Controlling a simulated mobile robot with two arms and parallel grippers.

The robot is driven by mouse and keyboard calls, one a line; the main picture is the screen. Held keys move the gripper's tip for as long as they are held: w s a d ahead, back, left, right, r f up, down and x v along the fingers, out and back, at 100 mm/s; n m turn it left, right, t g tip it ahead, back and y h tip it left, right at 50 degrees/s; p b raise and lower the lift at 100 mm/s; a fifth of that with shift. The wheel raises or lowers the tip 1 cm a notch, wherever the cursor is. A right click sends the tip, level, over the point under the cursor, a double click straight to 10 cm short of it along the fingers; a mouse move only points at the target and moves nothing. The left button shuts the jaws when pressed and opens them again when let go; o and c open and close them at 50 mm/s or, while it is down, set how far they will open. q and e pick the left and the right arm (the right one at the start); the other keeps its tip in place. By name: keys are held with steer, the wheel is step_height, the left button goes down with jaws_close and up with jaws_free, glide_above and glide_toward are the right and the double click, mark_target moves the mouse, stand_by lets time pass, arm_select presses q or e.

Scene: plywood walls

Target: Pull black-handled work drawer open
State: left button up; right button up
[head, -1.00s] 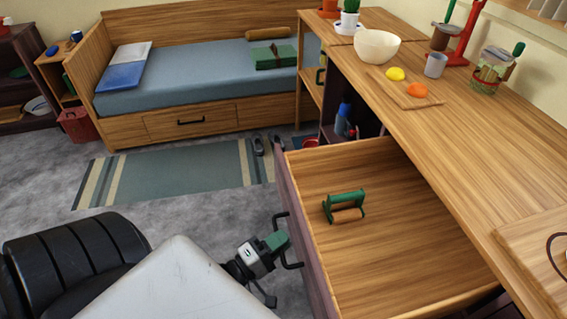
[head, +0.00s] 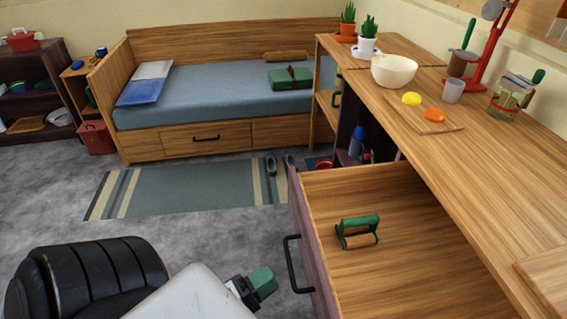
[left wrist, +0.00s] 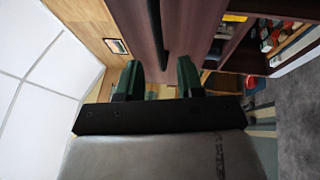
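The work drawer (head: 420,235) stands pulled well out from under the wooden worktop, with its inside open to view. Its dark purple-brown front carries a black bar handle (head: 297,265), which shows upright in the head view. The handle (left wrist: 155,22) also shows in the left wrist view, ahead of the fingers. My left gripper (head: 262,281) has green fingertips and is just left of the handle, apart from it. In the left wrist view the two fingers (left wrist: 159,78) are spread with nothing between them. My right gripper is not in view.
A green object with a wooden roller (head: 358,233) lies in the drawer. The worktop (head: 480,160) bears a cream bowl (head: 394,70), fruit on a board, a cup and jars. A striped rug (head: 190,188) lies before the bed (head: 225,100). Grey floor is clear left of the drawer.

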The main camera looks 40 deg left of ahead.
arm_select(q)
steer(key=shift+v, duration=2.1)
